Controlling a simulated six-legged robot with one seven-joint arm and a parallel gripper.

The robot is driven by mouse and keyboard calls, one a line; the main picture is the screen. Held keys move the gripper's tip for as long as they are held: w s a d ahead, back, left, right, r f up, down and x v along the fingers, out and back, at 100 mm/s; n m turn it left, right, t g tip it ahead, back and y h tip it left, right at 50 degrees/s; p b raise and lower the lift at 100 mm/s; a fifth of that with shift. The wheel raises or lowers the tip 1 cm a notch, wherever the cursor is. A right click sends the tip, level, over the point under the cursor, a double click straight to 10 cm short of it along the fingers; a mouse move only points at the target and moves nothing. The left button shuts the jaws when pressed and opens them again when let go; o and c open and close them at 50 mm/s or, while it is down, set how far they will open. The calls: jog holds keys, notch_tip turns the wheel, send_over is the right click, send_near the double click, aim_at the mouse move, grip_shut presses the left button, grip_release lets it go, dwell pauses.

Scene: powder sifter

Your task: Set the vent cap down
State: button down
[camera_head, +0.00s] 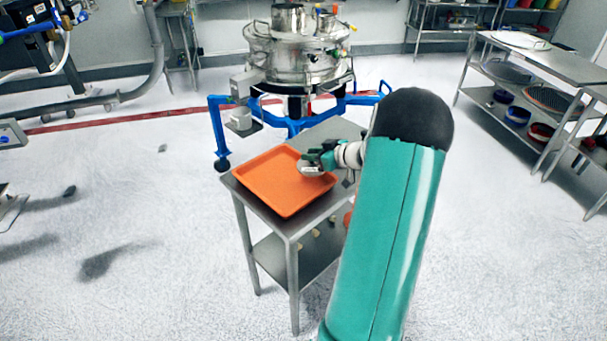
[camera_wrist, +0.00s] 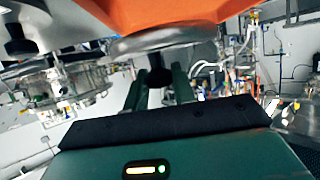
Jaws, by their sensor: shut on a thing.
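The vent cap (camera_head: 311,168) is a shiny silver disc over the right part of the orange tray (camera_head: 268,187). My gripper (camera_head: 322,158) is at the tray's right side and is shut on the cap. In the wrist view the cap (camera_wrist: 155,42) shows edge-on as a round metal plate. My gripper's two dark green fingers (camera_wrist: 158,78) close around a dark stem or knob on the cap. The orange tray (camera_wrist: 170,14) is very close to the cap in that view. I cannot tell whether the cap touches the tray.
The tray lies on a small steel table (camera_head: 295,228) with a lower shelf. The steel sifter (camera_head: 297,55) on a blue wheeled frame (camera_head: 290,124) stands just behind. Steel shelving (camera_head: 560,65) stands at the right.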

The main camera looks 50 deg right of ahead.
aim_at(303, 163)
jog(key=a+f, duration=0.2)
jog(key=shift+w+a+f, duration=0.15)
jog(key=shift+w+f, duration=0.15)
jog(key=shift+f, duration=0.1)
jog(key=shift+a+f, duration=0.2)
jog(key=shift+f, duration=0.75)
jog(key=shift+a+f, duration=0.15)
jog(key=shift+f, duration=0.8)
jog(key=c, duration=1.2)
grip_release()
jog(key=shift+w, duration=0.1)
jog(key=shift+o, duration=0.2)
